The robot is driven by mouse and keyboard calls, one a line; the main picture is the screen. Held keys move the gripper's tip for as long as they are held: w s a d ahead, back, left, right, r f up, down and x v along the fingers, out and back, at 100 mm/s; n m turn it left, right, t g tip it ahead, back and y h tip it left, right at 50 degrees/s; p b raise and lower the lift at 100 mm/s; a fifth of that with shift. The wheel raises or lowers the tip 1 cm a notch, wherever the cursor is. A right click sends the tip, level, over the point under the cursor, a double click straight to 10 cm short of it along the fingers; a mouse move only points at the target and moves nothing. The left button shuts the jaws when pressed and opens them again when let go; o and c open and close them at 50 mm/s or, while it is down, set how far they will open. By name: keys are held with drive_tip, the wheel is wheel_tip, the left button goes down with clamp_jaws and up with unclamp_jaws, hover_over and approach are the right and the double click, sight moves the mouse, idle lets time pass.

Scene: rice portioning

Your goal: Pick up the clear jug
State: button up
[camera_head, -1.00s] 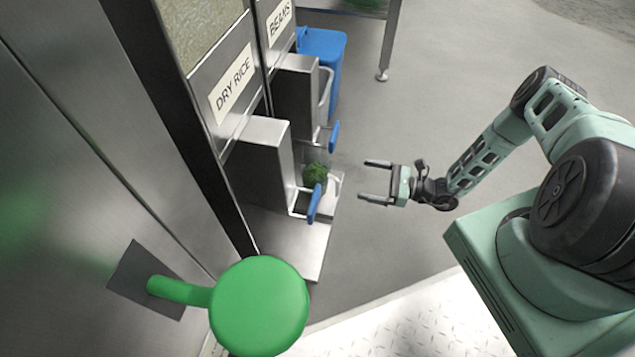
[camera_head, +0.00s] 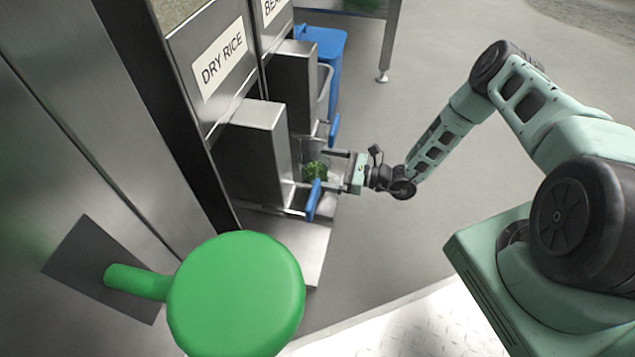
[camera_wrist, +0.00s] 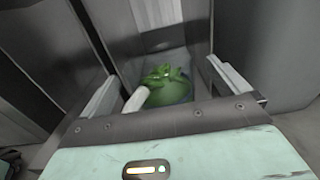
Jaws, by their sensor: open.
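The clear jug (camera_head: 314,158) is hard to make out. In the wrist view the two fingers (camera_wrist: 165,80) lie left and right of a rounded green shape (camera_wrist: 172,90) with leaves on top. I cannot tell whether the fingers touch the jug.
The DRY RICE dispenser (camera_head: 250,150) has a blue-handled lever (camera_head: 314,200) close to my lower finger. Another dispenser (camera_head: 291,85) and a blue bin (camera_head: 325,45) stand behind. A large green round knob (camera_head: 235,295) is in the foreground. The floor right of the ledge is clear.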

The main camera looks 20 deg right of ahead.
drive_tip(key=c, duration=1.8)
drive_tip(key=shift+o, duration=0.2)
drive_tip(key=shift+r, duration=0.2)
